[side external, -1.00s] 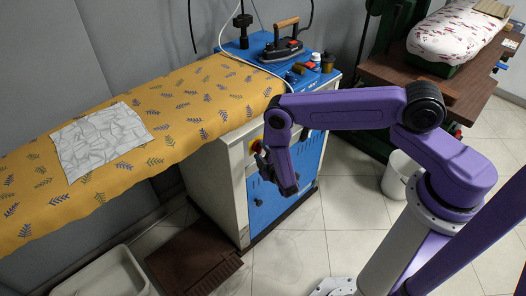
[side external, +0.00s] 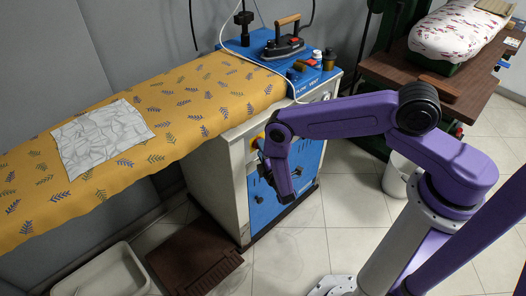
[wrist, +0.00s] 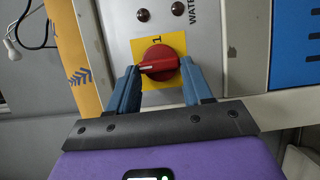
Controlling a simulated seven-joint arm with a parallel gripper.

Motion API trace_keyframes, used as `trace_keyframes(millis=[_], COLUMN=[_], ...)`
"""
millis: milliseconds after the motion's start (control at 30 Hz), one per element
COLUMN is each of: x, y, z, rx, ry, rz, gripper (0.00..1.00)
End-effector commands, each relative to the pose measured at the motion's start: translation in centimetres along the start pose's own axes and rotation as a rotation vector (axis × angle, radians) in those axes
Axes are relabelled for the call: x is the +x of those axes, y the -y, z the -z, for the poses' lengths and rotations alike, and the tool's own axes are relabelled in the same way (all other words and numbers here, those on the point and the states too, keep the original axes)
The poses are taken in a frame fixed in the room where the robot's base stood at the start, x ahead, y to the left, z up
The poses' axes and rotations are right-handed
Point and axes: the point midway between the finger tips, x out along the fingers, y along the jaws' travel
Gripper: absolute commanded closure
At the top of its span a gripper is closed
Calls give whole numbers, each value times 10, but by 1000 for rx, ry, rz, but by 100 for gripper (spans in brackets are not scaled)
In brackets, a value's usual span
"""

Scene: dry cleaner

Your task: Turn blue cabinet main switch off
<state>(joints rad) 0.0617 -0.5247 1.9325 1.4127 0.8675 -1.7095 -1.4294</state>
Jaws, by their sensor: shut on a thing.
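The blue cabinet (side external: 300,160) stands under the end of the ironing board, with a pale metal panel on its front. In the wrist view the main switch is a red rotary knob (wrist: 158,61) on a yellow plate (wrist: 178,42) marked "1". The knob's grip bar lies nearly crosswise in that picture. My gripper (wrist: 159,68) has its two blue fingers on either side of the knob, shut on it. In the side view my gripper (side external: 262,150) is at the panel and hides the knob; part of the yellow plate shows.
The ironing board with its yellow leaf-print cover (side external: 190,105) juts left, with a grey cloth (side external: 100,138) on it. An iron (side external: 284,45) and small bottles stand on the blue top. A brown floor pedal (side external: 195,262) lies below. Floor in front is clear.

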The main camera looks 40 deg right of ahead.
Motion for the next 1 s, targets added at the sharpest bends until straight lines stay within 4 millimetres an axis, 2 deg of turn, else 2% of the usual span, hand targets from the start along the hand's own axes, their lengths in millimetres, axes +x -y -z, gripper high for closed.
trace_keyframes(millis=[267,300,367,400,767,867,1000], x=[0,0,0,0,-5,-16,-42], y=[-1,-1,0,0,0,1,1], z=[1,1,1,1,1,1,2], rx=[-2,-2,-1,-1,-2,-3,-5], ry=[-3,-3,-3,-2,-3,-4,-8], rz=[-2,-2,-2,-2,1,3,4], gripper=[80,47,27,24,24,24,24])
